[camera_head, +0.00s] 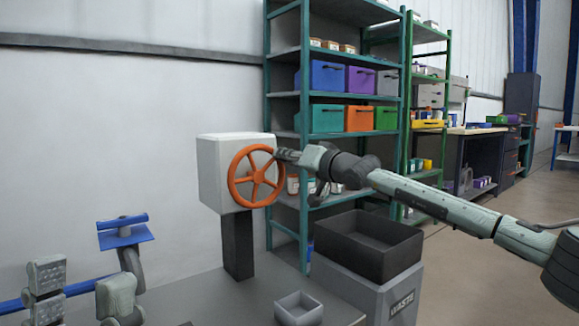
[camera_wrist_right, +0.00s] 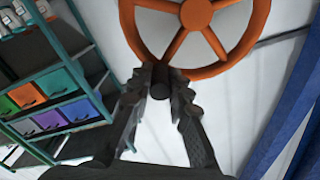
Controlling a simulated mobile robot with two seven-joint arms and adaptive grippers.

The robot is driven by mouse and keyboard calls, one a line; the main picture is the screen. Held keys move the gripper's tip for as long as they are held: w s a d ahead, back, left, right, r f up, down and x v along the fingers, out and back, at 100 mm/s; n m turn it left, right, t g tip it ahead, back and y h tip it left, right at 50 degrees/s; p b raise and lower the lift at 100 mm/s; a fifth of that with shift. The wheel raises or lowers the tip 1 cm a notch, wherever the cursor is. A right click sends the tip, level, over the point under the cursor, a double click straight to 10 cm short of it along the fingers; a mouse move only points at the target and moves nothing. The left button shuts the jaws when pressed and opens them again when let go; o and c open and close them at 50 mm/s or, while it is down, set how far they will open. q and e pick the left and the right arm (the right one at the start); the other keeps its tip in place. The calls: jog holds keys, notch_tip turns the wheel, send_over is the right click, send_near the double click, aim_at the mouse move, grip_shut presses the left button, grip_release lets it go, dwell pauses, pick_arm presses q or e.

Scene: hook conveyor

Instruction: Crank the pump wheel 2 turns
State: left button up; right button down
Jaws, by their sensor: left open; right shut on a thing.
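The orange pump wheel (camera_head: 253,176) has several spokes and is mounted on the front of a white box (camera_head: 215,170) on a dark post. My right gripper (camera_head: 289,156) reaches the wheel's upper right rim from the right. In the right wrist view, the wheel (camera_wrist_right: 195,15) fills the top, and a short dark handle (camera_wrist_right: 159,84) at its rim sits between the fingertips of my right gripper (camera_wrist_right: 160,80). The fingers are shut on this handle. My left gripper (camera_head: 82,284) is open and empty at the lower left, apart from the wheel.
A dark bin (camera_head: 370,243) on a grey stand marked WASTE is right of the wheel. A small grey open box (camera_head: 298,307) sits on the grey table. A blue fixture (camera_head: 124,234) stands near my left gripper. Green shelves (camera_head: 304,140) with coloured bins stand behind.

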aim_at(259, 147)
jog(key=n, duration=0.1)
jog(key=s+a+r+n, duration=0.1)
jog(key=n, duration=0.1)
jog(key=a+n+b, duration=0.1)
jog(key=shift+s+a+r+n, duration=0.1)
jog(key=shift+s+r+n, duration=0.15)
jog(key=shift+r+n, duration=0.15)
jog(key=shift+s+a+r+n, duration=0.1)
jog(key=shift+s+a+n, duration=0.2)
jog(key=shift+n, duration=0.3)
jog(key=shift+s+a+r+n, duration=0.15)
jog(key=shift+a+n, duration=0.15)
jog(key=shift+n, duration=0.3)
jog(key=shift+s+a+n+b, duration=0.25)
jog(key=shift+a+n+b, duration=0.1)
jog(key=shift+n, duration=0.35)
jog(key=shift+s+a+n+b, duration=0.25)
jog(key=shift+a+n, duration=0.1)
jog(key=shift+n, duration=0.35)
jog(key=c, duration=1.4)
grip_release()
jog(key=shift+r, duration=0.1)
jog(key=v, duration=1.2)
